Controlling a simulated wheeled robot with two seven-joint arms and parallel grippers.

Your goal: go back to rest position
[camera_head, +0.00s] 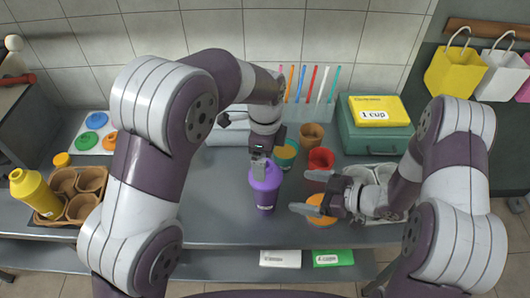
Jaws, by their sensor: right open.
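My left gripper (259,160) points down at the top of a purple bottle (265,190) that stands upright on the grey counter. Its fingertips meet the bottle's top, but I cannot tell whether they are closed on it. My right gripper (310,193) is open and empty, with its fingers pointing left, to the right of the purple bottle. It is above an orange round thing (320,204) and in front of a red cup (321,160). My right gripper and forearm partly hide a clear container (384,171).
A brown cup (311,135) and a teal-and-yellow cup (286,152) stand behind the bottle. A crate of brown cups (45,218) with a yellow bottle (35,193) is left. Bare counter (223,217) lies left of the bottle.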

